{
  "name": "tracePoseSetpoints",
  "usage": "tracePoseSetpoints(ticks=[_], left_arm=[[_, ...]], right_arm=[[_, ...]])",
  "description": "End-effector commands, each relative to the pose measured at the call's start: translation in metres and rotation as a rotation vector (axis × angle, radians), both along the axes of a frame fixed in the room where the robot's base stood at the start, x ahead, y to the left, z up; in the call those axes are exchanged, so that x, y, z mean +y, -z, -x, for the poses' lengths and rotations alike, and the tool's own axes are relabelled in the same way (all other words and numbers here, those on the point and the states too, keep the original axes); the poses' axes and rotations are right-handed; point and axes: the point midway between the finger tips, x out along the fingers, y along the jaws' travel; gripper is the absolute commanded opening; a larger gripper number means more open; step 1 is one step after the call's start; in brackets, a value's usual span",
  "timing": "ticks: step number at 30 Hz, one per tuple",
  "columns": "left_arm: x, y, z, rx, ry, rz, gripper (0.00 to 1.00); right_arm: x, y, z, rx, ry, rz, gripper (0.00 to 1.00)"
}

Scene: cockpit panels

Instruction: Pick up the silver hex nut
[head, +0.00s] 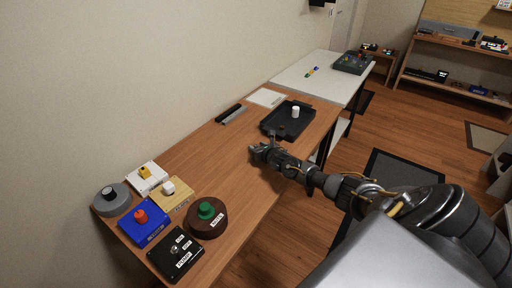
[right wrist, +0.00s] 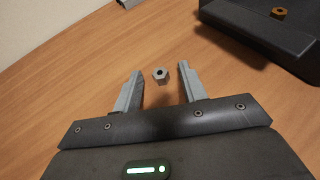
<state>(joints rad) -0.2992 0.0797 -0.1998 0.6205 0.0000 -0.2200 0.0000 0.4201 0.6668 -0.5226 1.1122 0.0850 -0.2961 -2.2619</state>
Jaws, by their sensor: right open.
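The silver hex nut (right wrist: 160,75) lies on the wooden table in the right wrist view. It is small and grey with a dark hole. My right gripper (right wrist: 158,88) is open, with the nut showing between and slightly beyond its two fingertips. The fingers appear apart from the nut. In the head view my right gripper (head: 262,150) is over the table, in front of the black tray. I cannot clearly make out the nut in the head view. My left gripper is not in view.
A black tray (head: 270,123) holds a white cylinder (head: 295,112); a brown nut (right wrist: 278,13) shows in it in the wrist view. A dark and grey bar pair (head: 230,114) lies left of it. Several button boxes, including a blue one (head: 143,223), fill the table's near end.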

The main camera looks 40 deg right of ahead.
Motion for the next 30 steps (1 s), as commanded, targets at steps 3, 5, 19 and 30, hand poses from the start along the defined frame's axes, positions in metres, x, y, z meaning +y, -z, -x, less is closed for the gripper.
tracePoseSetpoints(ticks=[3, 5, 19, 30], left_arm=[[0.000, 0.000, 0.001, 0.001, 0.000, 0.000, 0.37], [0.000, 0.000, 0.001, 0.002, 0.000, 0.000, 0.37], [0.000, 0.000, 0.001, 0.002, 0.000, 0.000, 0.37], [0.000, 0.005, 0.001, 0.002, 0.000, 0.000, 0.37]], right_arm=[[0.000, 0.000, 0.000, 0.001, 0.000, 0.000, 0.42], [0.000, 0.000, 0.000, 0.000, 0.000, 0.000, 0.42], [0.000, 0.000, 0.000, 0.000, 0.000, 0.000, 0.00], [-0.001, -0.011, 0.000, -0.002, -0.001, 0.003, 0.00]])
